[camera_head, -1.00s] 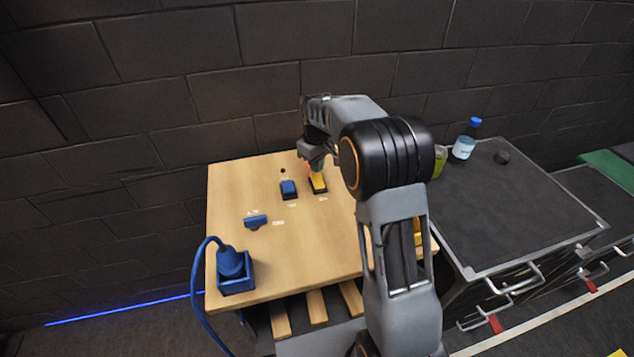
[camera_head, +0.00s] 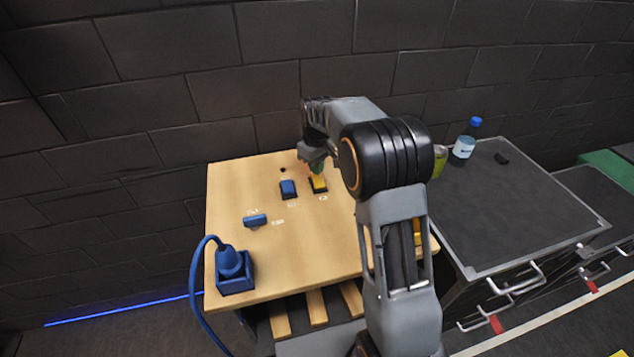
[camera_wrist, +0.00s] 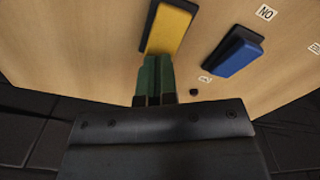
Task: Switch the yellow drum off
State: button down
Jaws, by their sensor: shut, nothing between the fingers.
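A yellow rocker switch (camera_head: 319,184) on a dark base sits near the back of the wooden table top (camera_head: 310,235). It also shows at the top of the wrist view (camera_wrist: 170,30). My gripper (camera_head: 317,169) points down at the far end of this switch. In the wrist view its green fingers (camera_wrist: 156,78) are together with nothing between them, and their tips lie at the switch's near end. I cannot tell whether they touch it. No whole drum is visible; a yellow piece (camera_head: 417,238) shows beside my arm, mostly hidden.
A blue rocker switch (camera_head: 288,189) stands just left of the yellow one, and another blue switch (camera_head: 255,221) lies further forward. A blue plug in a socket box (camera_head: 236,285) is at the front left corner. A bottle (camera_head: 465,143) stands on the dark cabinet (camera_head: 520,215) at right.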

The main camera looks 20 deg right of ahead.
jog(key=shift+f+b, duration=0.55)
jog(key=shift+f, duration=0.4)
jog(key=shift+r, duration=0.15)
dwell(0.3)
notch_tip(320, 180, up, 7)
jog(key=p, duration=0.5)
jog(key=shift+p, duration=0.3)
dwell(0.3)
